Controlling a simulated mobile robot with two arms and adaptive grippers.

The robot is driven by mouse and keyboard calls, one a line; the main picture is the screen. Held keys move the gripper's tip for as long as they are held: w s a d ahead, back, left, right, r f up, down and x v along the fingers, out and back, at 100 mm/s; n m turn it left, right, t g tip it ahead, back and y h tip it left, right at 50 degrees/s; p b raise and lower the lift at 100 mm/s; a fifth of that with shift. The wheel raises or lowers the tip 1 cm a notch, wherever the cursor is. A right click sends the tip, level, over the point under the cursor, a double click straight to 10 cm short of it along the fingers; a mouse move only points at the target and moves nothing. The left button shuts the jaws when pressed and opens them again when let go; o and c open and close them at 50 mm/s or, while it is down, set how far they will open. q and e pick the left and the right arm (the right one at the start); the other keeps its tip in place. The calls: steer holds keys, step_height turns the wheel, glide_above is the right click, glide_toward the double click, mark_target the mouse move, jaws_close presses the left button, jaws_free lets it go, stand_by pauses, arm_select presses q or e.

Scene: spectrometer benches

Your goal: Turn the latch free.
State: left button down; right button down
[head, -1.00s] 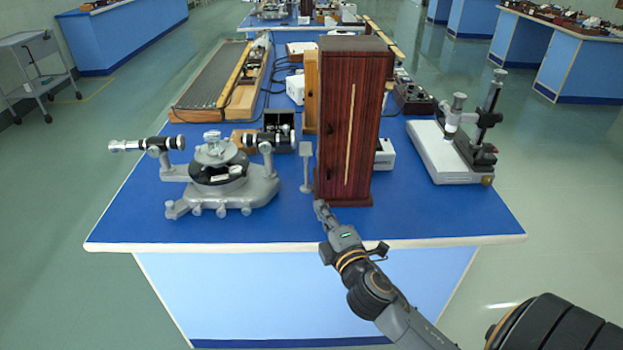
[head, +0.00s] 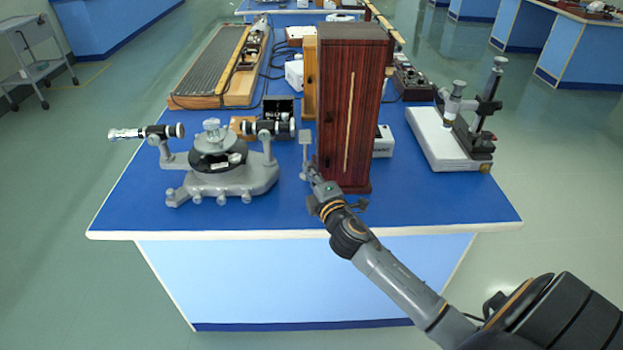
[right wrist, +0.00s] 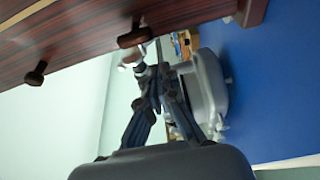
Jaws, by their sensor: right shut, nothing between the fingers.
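The tall reddish-brown wooden cabinet (head: 346,100) stands upright on the blue bench, with a pale vertical strip on its front. In the right wrist view the cabinet's face (right wrist: 85,45) crosses the top, and two dark wooden pieces stick out from it: a broader one (right wrist: 135,37) near the fingers and a small knob (right wrist: 36,73) further left. I cannot tell for sure which is the latch. My right gripper (head: 308,168) is shut and empty at the cabinet's lower left front edge. Its fingers (right wrist: 148,75) are close to the broader piece; contact is unclear. My left gripper is out of view.
A grey spectrometer (head: 225,175) stands left of the cabinet, close to my right gripper. A white-based instrument (head: 445,140) is at the right. The bench front (head: 250,218) is clear.

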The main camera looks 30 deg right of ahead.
mark_target(328, 162)
steer(key=shift+s+d, duration=0.45)
steer(key=shift+d, duration=0.2)
steer(key=shift+s+d, duration=0.45)
steer(key=shift+d, duration=0.15)
steer(key=shift+r+p, duration=0.1)
steer(key=shift+p, duration=0.2)
steer(key=shift+n+p, duration=0.3)
steer(key=shift+p, duration=0.2)
